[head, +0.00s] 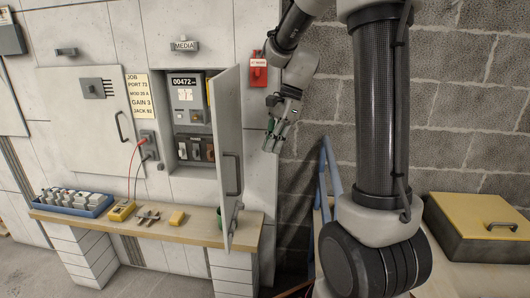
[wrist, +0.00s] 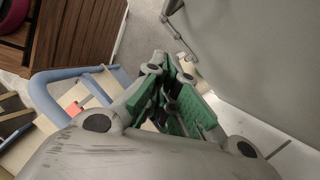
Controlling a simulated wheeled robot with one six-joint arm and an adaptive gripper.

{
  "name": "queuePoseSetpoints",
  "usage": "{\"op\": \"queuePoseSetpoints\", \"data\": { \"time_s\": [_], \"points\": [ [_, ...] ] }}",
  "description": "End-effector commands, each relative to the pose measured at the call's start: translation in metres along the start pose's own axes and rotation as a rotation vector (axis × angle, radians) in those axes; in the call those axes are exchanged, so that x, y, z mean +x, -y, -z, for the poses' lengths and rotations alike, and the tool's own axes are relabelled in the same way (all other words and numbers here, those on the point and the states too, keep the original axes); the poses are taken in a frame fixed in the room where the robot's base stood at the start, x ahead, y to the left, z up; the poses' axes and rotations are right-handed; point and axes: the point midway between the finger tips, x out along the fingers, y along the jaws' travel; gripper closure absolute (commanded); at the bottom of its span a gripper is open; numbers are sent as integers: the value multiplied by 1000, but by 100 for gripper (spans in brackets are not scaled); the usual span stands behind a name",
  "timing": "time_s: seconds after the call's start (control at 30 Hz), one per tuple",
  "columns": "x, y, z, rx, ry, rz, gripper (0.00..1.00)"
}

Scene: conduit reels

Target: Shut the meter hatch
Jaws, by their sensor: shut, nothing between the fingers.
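The meter hatch is a tall grey door (head: 228,155) with a dark bar handle (head: 231,174). It stands wide open, swung out from the right side of the meter box. Inside the box (head: 191,120) are a counter reading 00472 and several dark switches. My gripper (head: 270,145) is shut and empty, to the right of the door in the head view, apart from it in the picture. In the wrist view its green-padded fingers (wrist: 182,98) are together, and a grey panel (wrist: 265,60), which looks like the door, fills the upper right.
Below the box a wooden shelf (head: 165,226) holds a blue tray (head: 72,203), a yellow meter (head: 122,210) and small tools. A closed cabinet (head: 90,120) is at left. A blue rail (head: 328,170) and a yellow-lidded box (head: 490,222) are at right.

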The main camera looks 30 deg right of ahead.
Motion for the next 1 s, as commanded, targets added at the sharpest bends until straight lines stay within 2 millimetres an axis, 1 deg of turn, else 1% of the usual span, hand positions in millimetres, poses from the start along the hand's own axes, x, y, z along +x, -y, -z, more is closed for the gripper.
{"op": "queuePoseSetpoints", "data": {
  "time_s": [0.03, 0.3, 0.4, 0.5, 0.63, 0.8, 1.0],
  "points": [
    [10, -1, 0, 0, 1, -5, 100],
    [68, -1, 0, -2, 1, -6, 100],
    [86, -1, -2, -3, 0, -4, 100],
    [90, -1, -19, -7, -1, -1, 100],
    [94, 0, -32, -6, 0, -1, 100],
    [96, 0, -37, -3, 0, 0, 100],
    [97, 0, -37, -2, 0, 0, 100]
  ]
}}
